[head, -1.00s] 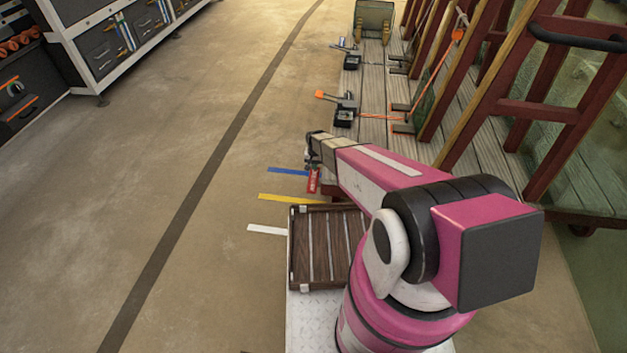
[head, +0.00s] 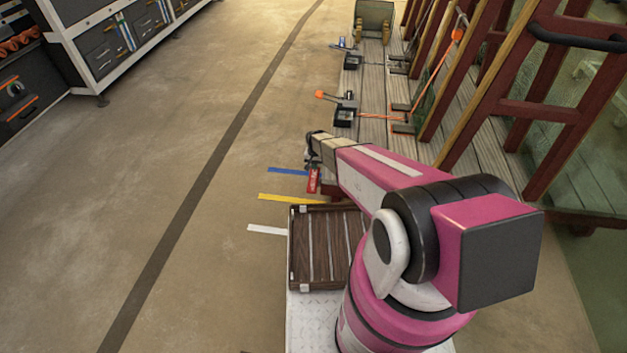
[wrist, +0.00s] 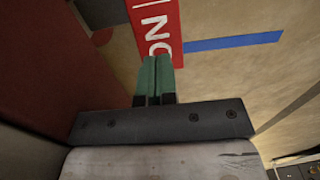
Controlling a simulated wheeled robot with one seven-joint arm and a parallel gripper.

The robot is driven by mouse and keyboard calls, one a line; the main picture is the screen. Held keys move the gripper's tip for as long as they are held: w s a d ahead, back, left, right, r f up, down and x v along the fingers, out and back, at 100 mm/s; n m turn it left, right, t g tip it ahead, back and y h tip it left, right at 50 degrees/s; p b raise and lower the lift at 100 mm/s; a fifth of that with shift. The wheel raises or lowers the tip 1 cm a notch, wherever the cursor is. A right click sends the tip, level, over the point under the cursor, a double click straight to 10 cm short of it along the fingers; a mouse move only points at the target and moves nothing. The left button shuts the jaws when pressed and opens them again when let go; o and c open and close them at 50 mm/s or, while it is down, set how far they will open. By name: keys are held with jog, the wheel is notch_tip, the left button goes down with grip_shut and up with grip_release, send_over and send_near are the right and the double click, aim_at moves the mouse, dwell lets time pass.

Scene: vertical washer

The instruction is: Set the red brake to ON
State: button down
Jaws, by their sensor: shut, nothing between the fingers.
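A red plate with white lettering (wrist: 158,28) is at the top centre of the wrist view; the letters N and O show, turned on their side, with a white line beside them. It also shows as a small red piece (head: 313,180) just below my gripper (head: 312,152) in the head view. In the wrist view my gripper's green fingertips (wrist: 156,62) are together and empty, overlapping the plate's lower edge. I cannot tell whether they touch it. The brake's lever or pedal is not clearly seen, and the arm hides part of that area.
A wooden-decked cart (head: 375,130) with clamps, one orange-tipped (head: 340,107), runs away behind the gripper; red frame uprights (head: 540,120) stand right. A slatted brown tray (head: 325,250) lies nearby. Blue, yellow and white floor strips lie left. Open floor (head: 200,180) is left.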

jog(key=shift+f, duration=1.7)
dwell(1.0)
jog(key=shift+r, duration=3.55)
